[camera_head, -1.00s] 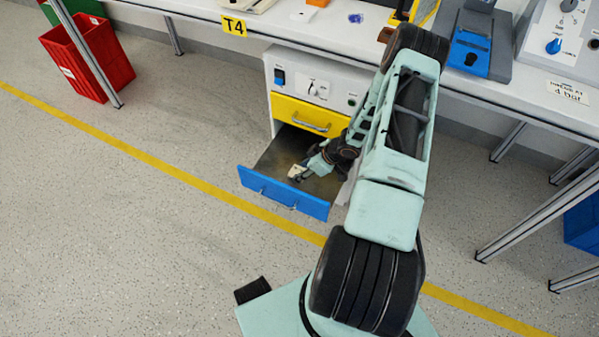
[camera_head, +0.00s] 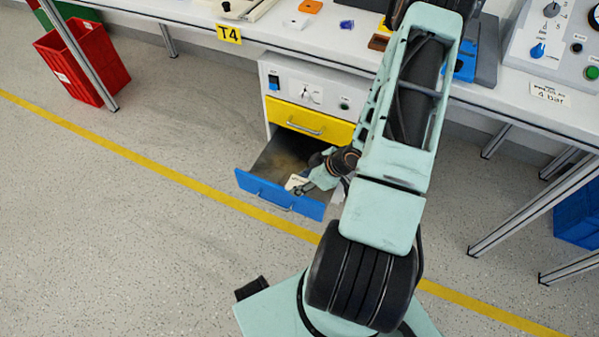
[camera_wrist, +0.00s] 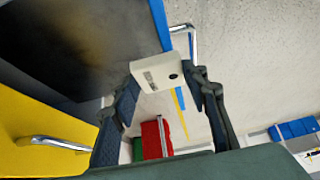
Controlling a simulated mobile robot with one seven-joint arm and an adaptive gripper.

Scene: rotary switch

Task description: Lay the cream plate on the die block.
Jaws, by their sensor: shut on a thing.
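The cream plate (camera_wrist: 158,76) is a small, thin piece with dark print and a dark round spot. In the wrist view it sits between the two fingertips of my gripper (camera_wrist: 166,88), which is shut on it. In the head view the plate (camera_head: 296,182) and my gripper (camera_head: 306,186) show over the open blue-fronted drawer (camera_head: 280,193), near its front. I cannot tell how high above the drawer floor they are. I cannot pick out the die block for sure; my arm covers part of the bench top.
A closed yellow drawer (camera_head: 311,119) lies above the open one. The bench top holds an orange plate (camera_head: 311,6), a whitish piece (camera_head: 296,21), a small blue piece (camera_head: 346,24) and a control panel (camera_head: 560,40) at right. A red bin (camera_head: 82,62) stands at left.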

